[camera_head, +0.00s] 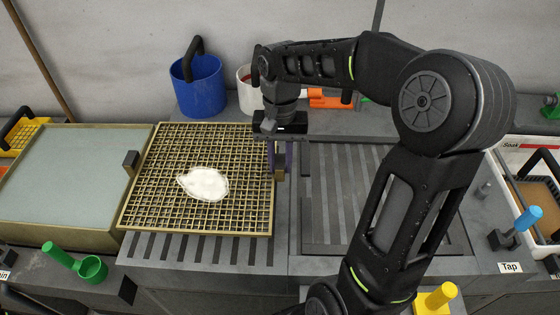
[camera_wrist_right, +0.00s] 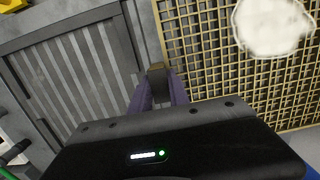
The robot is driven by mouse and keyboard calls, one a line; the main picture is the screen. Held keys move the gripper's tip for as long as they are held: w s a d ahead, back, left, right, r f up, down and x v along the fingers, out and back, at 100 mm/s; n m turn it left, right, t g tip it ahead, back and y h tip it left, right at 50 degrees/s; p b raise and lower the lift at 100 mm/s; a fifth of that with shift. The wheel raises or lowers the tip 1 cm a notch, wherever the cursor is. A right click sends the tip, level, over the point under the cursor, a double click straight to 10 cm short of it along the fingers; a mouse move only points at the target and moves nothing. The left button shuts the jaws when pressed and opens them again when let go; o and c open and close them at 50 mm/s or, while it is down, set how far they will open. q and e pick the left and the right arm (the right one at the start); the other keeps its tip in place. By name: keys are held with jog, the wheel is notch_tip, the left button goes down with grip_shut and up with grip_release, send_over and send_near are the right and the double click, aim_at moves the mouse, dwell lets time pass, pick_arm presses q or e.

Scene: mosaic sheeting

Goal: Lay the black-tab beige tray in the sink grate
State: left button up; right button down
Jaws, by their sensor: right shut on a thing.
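The beige tray (camera_head: 255,228) is a square open grid with a white patch of pulp (camera_head: 204,184) on it. It has a black tab (camera_head: 130,162) on its left side. My right gripper (camera_head: 279,165) is shut on the tab at its right side; that tab (camera_wrist_right: 157,69) shows between the purple fingers (camera_wrist_right: 157,88) in the right wrist view. The tray is over a grey slatted grate (camera_head: 190,252); I cannot tell whether it touches it. Another slatted grate (camera_head: 325,205) lies bare to the right, partly behind my arm. My left gripper is not in view.
A beige-framed vat with a pale surface (camera_head: 65,175) stands close left of the tray. A blue bucket (camera_head: 198,85) and a white container (camera_head: 248,92) stand behind. Green (camera_head: 88,266), yellow (camera_head: 436,298) and blue (camera_head: 528,218) handles line the front and right.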

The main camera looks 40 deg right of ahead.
aim_at(202, 165)
jog(key=w+a+n, duration=0.1)
jog(key=w+a, duration=0.1)
jog(key=w+a+f+n, duration=0.1)
jog(key=w, duration=0.1)
jog(key=w+a+n, duration=0.1)
jog(key=w+a, duration=0.1)
jog(key=w, duration=0.1)
jog(key=shift+a+f+n, duration=0.3)
jog(key=shift+f+n, duration=0.1)
jog(key=w+a+n, duration=0.1)
jog(key=w+a, duration=0.1)
jog(key=w+a+f+n, duration=0.1)
jog(key=a, duration=0.2)
jog(key=w+a+f+n+h, duration=0.1)
jog(key=w+a, duration=0.1)
jog(key=shift+w+a+f+n, duration=0.2)
jog(key=shift+w+a+n, duration=0.05)
jog(key=shift+w+n, duration=0.15)
jog(key=shift+w+a+f, duration=0.1)
jog(key=shift+w+a, duration=0.05)
jog(key=shift+a, duration=0.15)
